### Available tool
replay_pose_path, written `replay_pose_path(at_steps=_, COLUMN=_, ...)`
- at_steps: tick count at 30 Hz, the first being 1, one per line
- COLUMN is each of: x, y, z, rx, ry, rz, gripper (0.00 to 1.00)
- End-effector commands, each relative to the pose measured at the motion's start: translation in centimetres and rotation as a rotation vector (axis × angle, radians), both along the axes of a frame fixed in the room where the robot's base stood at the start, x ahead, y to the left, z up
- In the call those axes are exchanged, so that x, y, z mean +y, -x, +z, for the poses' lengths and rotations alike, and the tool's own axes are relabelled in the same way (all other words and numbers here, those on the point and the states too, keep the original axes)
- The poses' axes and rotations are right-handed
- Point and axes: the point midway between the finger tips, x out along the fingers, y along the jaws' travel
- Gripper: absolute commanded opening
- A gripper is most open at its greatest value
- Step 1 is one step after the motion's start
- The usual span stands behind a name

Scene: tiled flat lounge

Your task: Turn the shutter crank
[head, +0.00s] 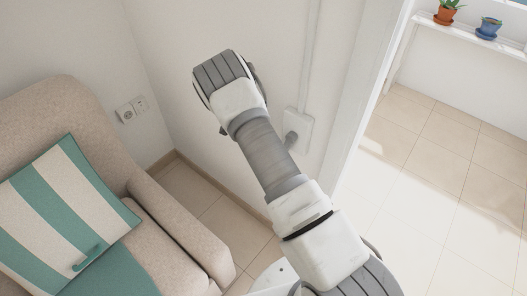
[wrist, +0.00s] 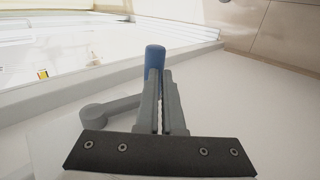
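The shutter crank shows in the wrist view, with a grey arm (wrist: 112,107) running from a round hub at the left to an upright blue handle (wrist: 155,57). My gripper (wrist: 161,74) is at the handle, its two grey fingers close together with only a narrow gap between them. The fingers overlap the lower part of the handle and hide where it joins the crank arm. I see no handle between the fingers, and I cannot tell whether they touch it. In the head view the crank's pale wall plate (head: 302,122) shows beside my arm, which hides the handle and my fingers.
A beige sofa (head: 180,232) with a green-and-white striped cushion (head: 62,205) stands at the left. Wall sockets (head: 131,109) are above its armrest. A white door frame (head: 362,85) stands right of the crank. Beyond it is clear tiled floor and a shelf with flower pots (head: 446,12).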

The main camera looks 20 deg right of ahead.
Motion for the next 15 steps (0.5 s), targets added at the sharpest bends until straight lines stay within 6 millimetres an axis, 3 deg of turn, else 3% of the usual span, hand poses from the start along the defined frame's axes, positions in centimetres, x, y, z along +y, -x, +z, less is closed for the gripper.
replay_pose_path(at_steps=15, x=-0.49, y=0.82, z=-1.59, rx=0.0, ry=-0.004, rz=-0.001, gripper=0.0)
